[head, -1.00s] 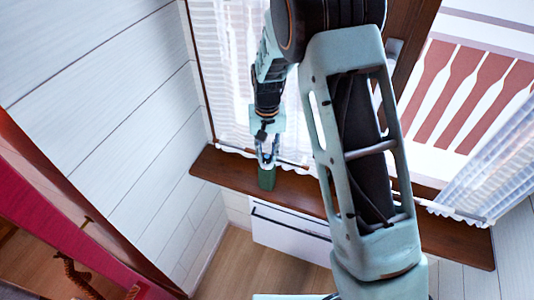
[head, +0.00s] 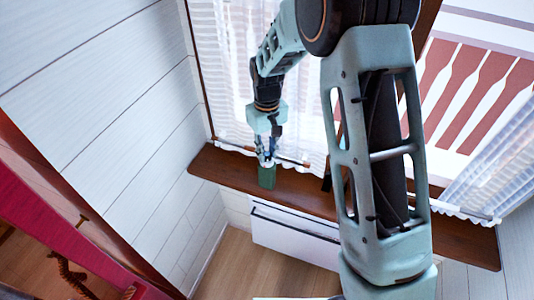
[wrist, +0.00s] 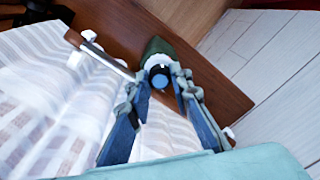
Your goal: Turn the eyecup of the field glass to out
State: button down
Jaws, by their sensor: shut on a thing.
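The field glass is a small dark green body (head: 267,178) standing on the brown wooden sill by the window. In the wrist view its green body (wrist: 157,46) lies beyond a black eyecup ring with a bluish lens (wrist: 159,80). My gripper (head: 266,160) reaches down to its top end. In the wrist view my gripper's two fingers (wrist: 160,72) stand either side of the black eyecup and are shut on it. The fingertips hide parts of the ring's sides. I cannot read any mark of the eyecup's setting.
The wooden sill (head: 330,205) is mostly bare to the right. White lace curtains (head: 235,75) hang close behind my gripper, with a curtain rod (wrist: 108,58) near the fingers. A white heater (head: 295,237) is below, and a plank wall (head: 100,90) is at left.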

aim_at(267, 154)
jog(key=n+b, duration=0.1)
jog(key=n, duration=0.5)
jog(key=n+p, duration=0.1)
jog(key=n, duration=0.5)
jog(key=shift+n, duration=0.3)
dwell(0.4)
jog(key=c, duration=1.7)
grip_release()
jog(key=shift+c, duration=0.2)
notch_tip(267, 154, up, 12)
